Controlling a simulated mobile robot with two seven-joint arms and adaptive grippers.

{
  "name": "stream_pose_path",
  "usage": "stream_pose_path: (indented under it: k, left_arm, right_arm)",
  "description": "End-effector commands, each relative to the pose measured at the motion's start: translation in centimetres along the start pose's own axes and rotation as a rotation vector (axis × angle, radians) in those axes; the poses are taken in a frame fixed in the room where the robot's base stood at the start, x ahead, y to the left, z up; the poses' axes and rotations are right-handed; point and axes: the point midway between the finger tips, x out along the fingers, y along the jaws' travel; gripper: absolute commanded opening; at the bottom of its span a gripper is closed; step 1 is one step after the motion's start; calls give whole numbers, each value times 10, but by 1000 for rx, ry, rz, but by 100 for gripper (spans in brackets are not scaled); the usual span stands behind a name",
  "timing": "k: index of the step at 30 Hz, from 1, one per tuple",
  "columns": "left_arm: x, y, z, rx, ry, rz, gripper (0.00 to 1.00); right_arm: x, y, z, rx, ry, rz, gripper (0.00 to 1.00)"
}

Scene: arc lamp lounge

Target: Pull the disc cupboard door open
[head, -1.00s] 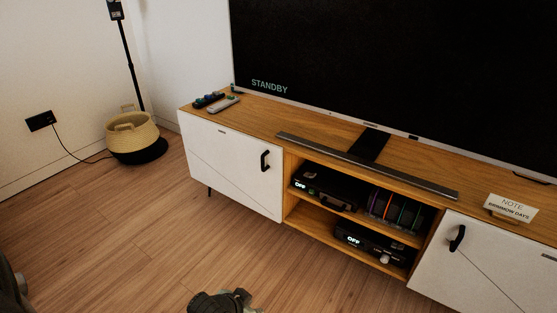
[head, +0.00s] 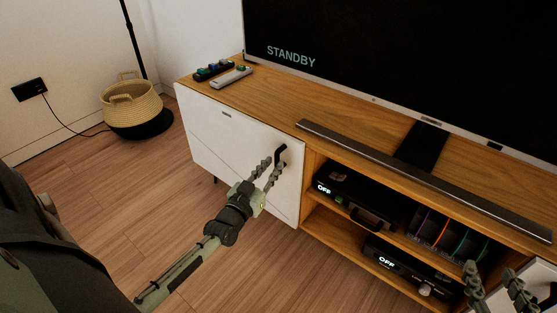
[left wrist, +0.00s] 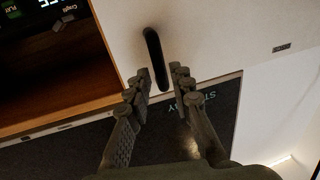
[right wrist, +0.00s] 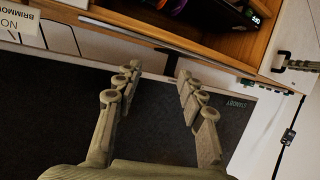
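The white left cupboard door (head: 232,150) of the low wooden cabinet is closed, with a black bar handle (head: 281,154) near its right edge. My left gripper (head: 270,169) is open in front of that handle. In the left wrist view the handle (left wrist: 153,52) stands upright, its lower end between the open fingertips (left wrist: 160,74); I cannot tell whether they touch it. My right gripper (head: 492,273) is open in front of the cabinet's right part. In the right wrist view nothing is between its fingers (right wrist: 158,74). The right white door (head: 540,272) is mostly hidden.
The cabinet's open shelves hold black devices (head: 352,199) reading OFF and several upright discs or cases (head: 452,240). A soundbar (head: 420,180), television (head: 420,60) and remotes (head: 232,77) are on top. A basket (head: 132,105) stands left; the floor before the door is clear.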

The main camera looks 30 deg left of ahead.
Motion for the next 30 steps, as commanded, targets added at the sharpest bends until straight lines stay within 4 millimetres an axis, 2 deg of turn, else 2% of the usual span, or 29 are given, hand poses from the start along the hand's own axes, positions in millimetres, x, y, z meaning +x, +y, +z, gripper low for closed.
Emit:
stream_pose_path:
  k: [3,6,17,23,30]
  left_arm:
    - [19,0,0,-1,1,0,22]
    - [28,0,0,-1,1,0,22]
    - [35,0,0,0,-2,0,22]
    - [35,0,0,0,-2,0,0]
    - [35,0,0,0,-2,0,0]
  right_arm:
    - [1,-6,-11,7,59,-13,40]
    - [1,-10,-19,11,96,-20,40]
    - [0,-12,-26,13,123,-25,40]
    - [0,-12,-26,13,122,-25,40]
    - [0,-12,-26,13,122,-24,40]
